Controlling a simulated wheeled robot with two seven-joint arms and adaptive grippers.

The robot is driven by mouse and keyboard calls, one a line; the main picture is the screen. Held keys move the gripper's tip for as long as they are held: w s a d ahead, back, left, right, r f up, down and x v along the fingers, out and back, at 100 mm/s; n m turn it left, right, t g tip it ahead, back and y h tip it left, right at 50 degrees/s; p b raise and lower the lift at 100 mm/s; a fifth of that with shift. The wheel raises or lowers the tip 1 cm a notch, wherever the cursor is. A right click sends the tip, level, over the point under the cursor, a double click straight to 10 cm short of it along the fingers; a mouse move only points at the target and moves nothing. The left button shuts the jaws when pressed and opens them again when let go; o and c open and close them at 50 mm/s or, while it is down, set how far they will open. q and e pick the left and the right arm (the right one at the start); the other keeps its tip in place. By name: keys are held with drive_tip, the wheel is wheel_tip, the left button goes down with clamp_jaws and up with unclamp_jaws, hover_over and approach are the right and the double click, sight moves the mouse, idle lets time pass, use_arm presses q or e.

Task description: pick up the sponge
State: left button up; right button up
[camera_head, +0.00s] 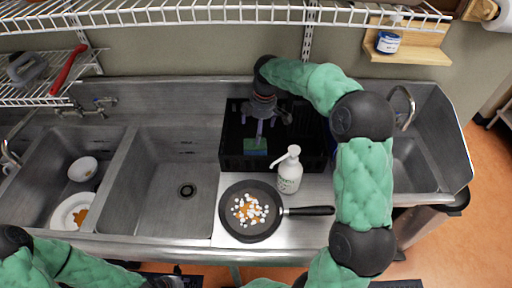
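A small green and blue sponge (255,147) is in the black bin (232,158) at the back of the counter, against the bin's front part. My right arm reaches over from the right, and its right gripper (260,131) is inside the bin, just behind and above the sponge. One finger comes close to the sponge or touches it; I cannot tell which, nor how far apart the fingers are. My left arm is at the bottom left. Only a dark part of my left gripper (165,282) shows at the bottom edge, and its fingers are cut off.
A white pump bottle (289,174) stands in front of the bin. A black pan (232,228) with white and orange bits lies on the counter. The middle sink (155,190) is empty; the left sink holds a white bowl (82,168) and plate (63,216). A wire shelf (200,15) hangs above.

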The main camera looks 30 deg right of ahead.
sight(255, 147)
wheel_tip(255, 147, down, 2)
drive_tip(key=shift+w+f, duration=0.15)
drive_tip(key=f+b, duration=0.2)
drive_tip(key=f, duration=0.1)
drive_tip(key=f+b, duration=0.1)
drive_tip(key=f, duration=0.1)
drive_tip(key=shift+w+a, duration=0.2)
drive_tip(key=shift+a, duration=0.15)
drive_tip(key=shift+f, duration=0.25)
drive_tip(key=c, duration=0.7)
